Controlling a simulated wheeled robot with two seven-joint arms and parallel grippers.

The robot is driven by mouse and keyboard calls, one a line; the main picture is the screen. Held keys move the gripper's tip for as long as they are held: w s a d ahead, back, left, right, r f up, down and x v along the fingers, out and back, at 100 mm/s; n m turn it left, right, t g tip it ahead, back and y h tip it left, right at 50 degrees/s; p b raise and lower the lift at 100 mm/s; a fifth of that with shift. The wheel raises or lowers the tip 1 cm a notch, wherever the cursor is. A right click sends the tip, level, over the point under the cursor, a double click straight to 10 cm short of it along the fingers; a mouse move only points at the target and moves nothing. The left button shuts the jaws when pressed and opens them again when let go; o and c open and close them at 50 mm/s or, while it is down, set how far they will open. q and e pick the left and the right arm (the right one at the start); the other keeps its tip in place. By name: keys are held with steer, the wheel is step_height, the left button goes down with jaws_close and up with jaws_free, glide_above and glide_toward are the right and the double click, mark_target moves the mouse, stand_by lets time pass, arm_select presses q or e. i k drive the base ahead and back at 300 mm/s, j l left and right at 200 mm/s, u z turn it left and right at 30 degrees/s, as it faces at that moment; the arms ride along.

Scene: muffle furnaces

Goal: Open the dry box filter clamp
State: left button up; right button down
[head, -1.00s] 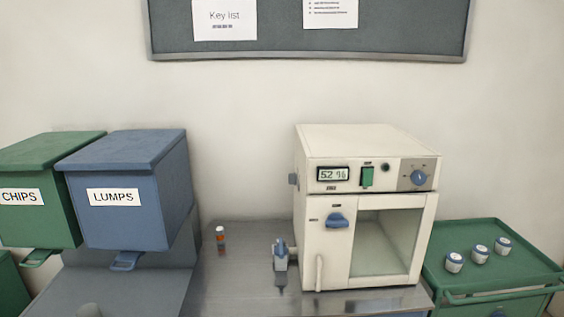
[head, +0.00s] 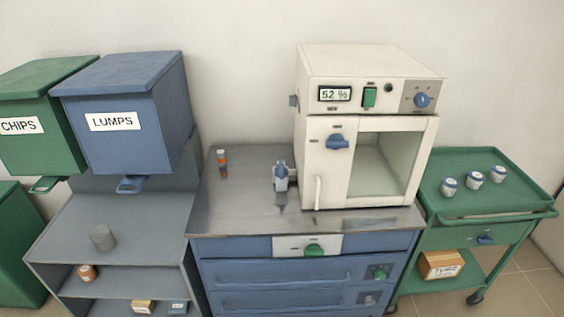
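The dry box (head: 368,125) is a cream cabinet on the metal bench top, with a display reading 52 %, a green switch, a blue knob at upper right and a glass window. A blue latch-like handle (head: 337,141) sits on its front left of the window. A small blue and grey fitting (head: 281,177) stands at the box's lower left side; it may be the filter clamp, but its state is too small to tell. A small grey part (head: 294,101) juts from the upper left side. Neither of my grippers shows in the head view.
The steel bench top (head: 240,209) is mostly clear left of the box, with a small orange-banded vial (head: 222,163) at the back. Blue LUMPS (head: 125,150) and green CHIPS (head: 22,150) bins stand left. A green cart (head: 452,207) with several small jars stands right.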

mark_target(281, 172)
steer(key=i+l+z, duration=0.35)
steer(key=i+l, duration=0.35)
steer(key=l, duration=0.15)
